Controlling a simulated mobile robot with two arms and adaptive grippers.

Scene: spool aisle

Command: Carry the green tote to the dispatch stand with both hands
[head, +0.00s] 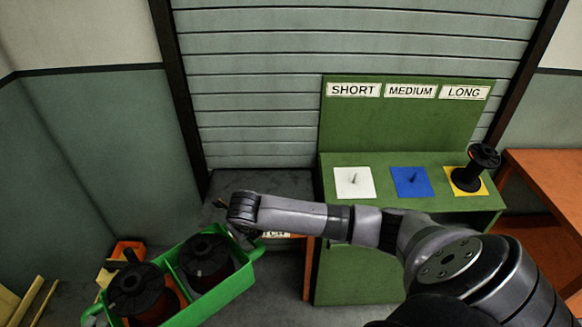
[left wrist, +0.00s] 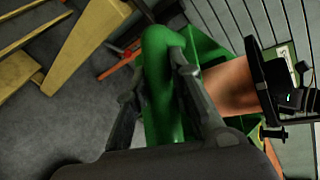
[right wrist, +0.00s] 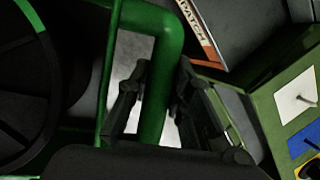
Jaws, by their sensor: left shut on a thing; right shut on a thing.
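The green tote (head: 234,289) is at the lower left of the head view, with two dark spools (head: 137,291) (head: 205,262) of reddish-brown wire in it. My right gripper (right wrist: 163,88) is shut on the tote's right end handle (right wrist: 152,110). My left gripper (left wrist: 158,88) is shut on the other handle (left wrist: 160,65); it is out of the head view. The dispatch stand (head: 262,184), a low grey-topped table with a partly hidden label ending in "TCH", is behind and right of the tote. My right arm hides part of it.
A green sorting bench (head: 440,217) with SHORT, MEDIUM and LONG signs stands right of the stand; a spool (head: 480,165) sits on its yellow square. An orange table (head: 548,180) is far right. Orange and yellow objects (head: 28,300) are at the left.

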